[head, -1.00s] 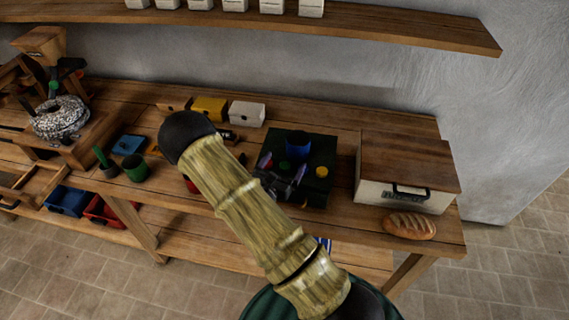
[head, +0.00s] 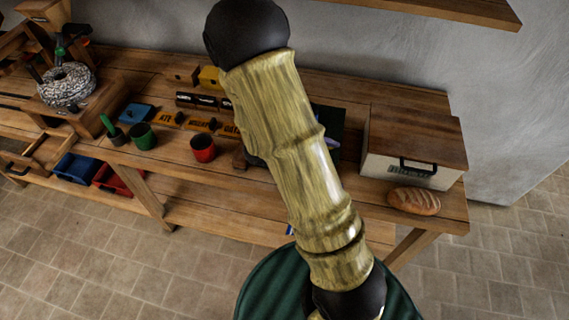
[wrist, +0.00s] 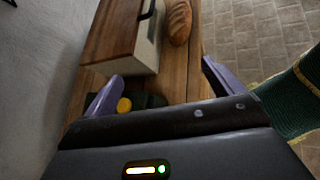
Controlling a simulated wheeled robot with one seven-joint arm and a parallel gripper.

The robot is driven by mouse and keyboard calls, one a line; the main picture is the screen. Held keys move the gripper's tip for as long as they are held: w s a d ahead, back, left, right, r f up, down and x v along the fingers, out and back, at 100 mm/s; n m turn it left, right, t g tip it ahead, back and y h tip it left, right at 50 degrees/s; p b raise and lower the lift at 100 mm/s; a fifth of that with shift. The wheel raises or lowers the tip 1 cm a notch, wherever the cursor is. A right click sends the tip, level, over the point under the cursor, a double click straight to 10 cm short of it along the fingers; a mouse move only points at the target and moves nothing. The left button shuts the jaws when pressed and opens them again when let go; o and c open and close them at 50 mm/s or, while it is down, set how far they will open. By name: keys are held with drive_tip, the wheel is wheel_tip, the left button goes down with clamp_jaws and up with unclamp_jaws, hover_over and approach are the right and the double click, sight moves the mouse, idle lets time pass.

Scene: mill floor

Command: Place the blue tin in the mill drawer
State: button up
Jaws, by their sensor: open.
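A small flat blue tin-like box (head: 137,112) with a dark knob lies on the bench, left of centre in the head view; I cannot be sure it is the blue tin. The mill with its round stone (head: 66,86) stands at the far left. A pulled-out wooden drawer-like frame (head: 28,160) shows below it, empty as far as I can see. My gripper (wrist: 161,72) is open and empty in the wrist view, its purple fingers apart over the bench's right part. In the head view my arm hides the gripper and most of the dark green tray (head: 336,122).
A bread box (head: 410,170) and a loaf (head: 414,201) stand at the bench's right end. A green cup (head: 143,136), a red cup (head: 203,149) and labelled orange blocks (head: 180,118) stand left of my arm. Blue (head: 77,168) and red bins sit below.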

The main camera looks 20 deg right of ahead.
drive_tip(key=s+a+r+m+y, duration=0.1)
drive_tip(key=s+a+m+y, duration=0.3)
drive_tip(key=a+m+y, duration=0.35)
drive_tip(key=w+a+r+m+t+y, duration=0.3)
drive_tip(key=a+r+m+t+y, duration=0.1)
drive_tip(key=a+r, duration=0.1)
drive_tip(key=shift+a+r+m+t, duration=0.3)
drive_tip(key=shift+a+r+m, duration=0.05)
drive_tip(key=shift+a+r, duration=0.1)
